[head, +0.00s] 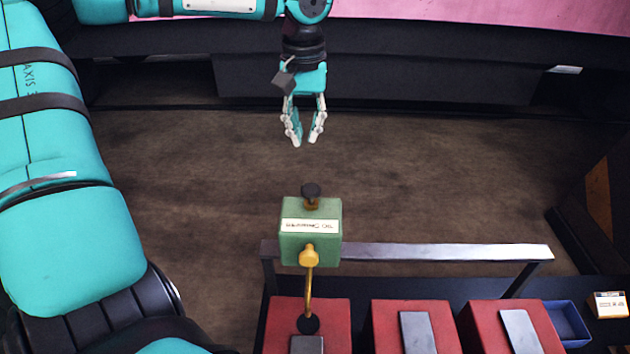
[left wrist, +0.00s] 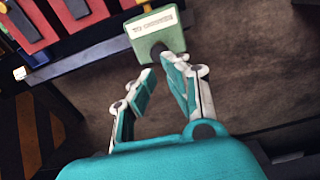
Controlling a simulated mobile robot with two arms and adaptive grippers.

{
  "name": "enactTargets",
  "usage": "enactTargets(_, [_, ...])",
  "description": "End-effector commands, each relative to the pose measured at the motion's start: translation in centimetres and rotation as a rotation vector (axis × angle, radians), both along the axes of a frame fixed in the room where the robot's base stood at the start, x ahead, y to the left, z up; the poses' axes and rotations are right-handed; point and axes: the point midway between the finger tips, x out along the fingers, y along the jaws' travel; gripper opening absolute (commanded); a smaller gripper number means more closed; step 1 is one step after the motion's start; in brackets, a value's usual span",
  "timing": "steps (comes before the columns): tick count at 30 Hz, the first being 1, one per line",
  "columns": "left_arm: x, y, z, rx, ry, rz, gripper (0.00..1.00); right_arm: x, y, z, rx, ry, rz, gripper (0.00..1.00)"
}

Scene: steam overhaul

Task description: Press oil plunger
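A green oil box (head: 310,231) with a white label stands at the left end of a metal rail. A dark plunger knob (head: 311,190) sits on its top, on a short brass stem. A brass pipe (head: 308,283) runs down from the box's front. My left gripper (head: 305,143) is above the knob in the head view, apart from it, with its fingers parted and nothing between them. In the left wrist view the green box (left wrist: 155,32) shows beyond the open fingers, and the dark knob (left wrist: 159,49) appears near the fingertips. My right gripper is not in view.
A metal rail (head: 450,252) runs right from the box. Red blocks with grey plates (head: 386,318) stand below it. A blue tray (head: 567,325) and a small labelled box (head: 608,304) lie at the right. The brown floor (head: 430,170) is clear.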

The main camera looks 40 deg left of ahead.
Motion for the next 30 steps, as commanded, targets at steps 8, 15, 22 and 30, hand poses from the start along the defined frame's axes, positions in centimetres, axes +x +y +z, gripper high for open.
enactTargets(8, [0.9, 1.7, -0.9, -0.011, 0.072, 0.756, 0.00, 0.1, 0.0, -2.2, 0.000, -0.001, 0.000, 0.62])
enactTargets(15, [1.6, 2.7, -1.0, 0.015, 0.128, 1.399, 0.00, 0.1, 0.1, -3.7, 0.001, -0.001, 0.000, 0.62])
enactTargets(22, [2.4, 3.2, -1.1, 0.072, 0.177, 2.001, 0.00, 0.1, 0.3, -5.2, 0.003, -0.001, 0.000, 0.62])
enactTargets(30, [3.4, 3.3, -0.9, 0.185, 0.221, 2.667, 0.00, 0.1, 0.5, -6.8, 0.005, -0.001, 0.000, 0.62])
